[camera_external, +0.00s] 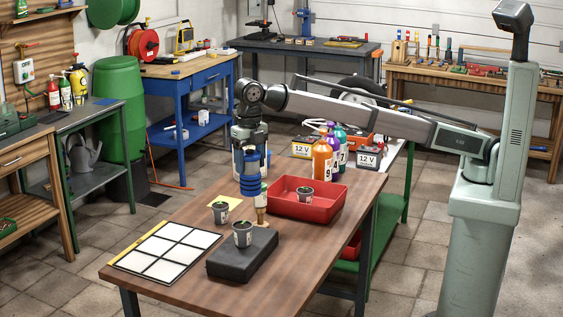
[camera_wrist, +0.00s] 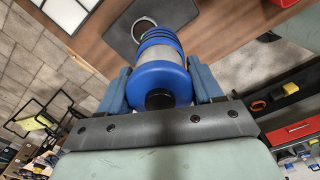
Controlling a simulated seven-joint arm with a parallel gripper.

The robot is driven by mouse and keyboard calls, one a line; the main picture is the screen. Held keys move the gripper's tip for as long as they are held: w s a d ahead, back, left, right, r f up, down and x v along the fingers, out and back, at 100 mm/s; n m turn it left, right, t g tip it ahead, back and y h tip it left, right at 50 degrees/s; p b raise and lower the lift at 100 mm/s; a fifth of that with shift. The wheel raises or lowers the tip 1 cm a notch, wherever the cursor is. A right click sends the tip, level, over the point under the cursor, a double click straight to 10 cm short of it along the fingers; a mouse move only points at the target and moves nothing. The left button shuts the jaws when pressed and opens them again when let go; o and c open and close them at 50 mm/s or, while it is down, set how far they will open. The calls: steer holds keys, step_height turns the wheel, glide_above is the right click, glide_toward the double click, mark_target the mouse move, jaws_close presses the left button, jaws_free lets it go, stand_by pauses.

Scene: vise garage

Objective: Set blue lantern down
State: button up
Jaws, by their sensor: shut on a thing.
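The blue lantern (camera_external: 250,186) hangs roughly upright under my gripper (camera_external: 251,160), over the wooden table in the external view. Whether its base touches the table cannot be told. In the wrist view the lantern (camera_wrist: 160,86) has a rounded blue end with a black centre, a grey body and blue rings. My gripper (camera_wrist: 161,76) is shut on it, with one blue finger on each side. The wooden table (camera_external: 190,288) also shows in the wrist view (camera_wrist: 215,22).
A black case (camera_external: 228,268) bears a small pot (camera_external: 242,236). Another pot (camera_external: 220,213) stands by a yellow note. A red tray (camera_external: 292,209) holds a third pot. A white grid panel (camera_external: 165,251) lies at left. A tan-based object (camera_external: 261,214) stands close to the lantern. Bottles (camera_external: 322,160) stand behind.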

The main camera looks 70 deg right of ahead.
steer(key=s+a+n, duration=0.3)
steer(key=s+a, duration=1.2)
step_height(320, 180, down, 21)
steer(key=shift+w+f, duration=0.15)
steer(key=shift+w, duration=0.15)
steer(key=shift+f, duration=0.15)
steer(key=o, duration=1.7)
steer(key=shift+c, duration=0.2)
step_height(320, 180, up, 12)
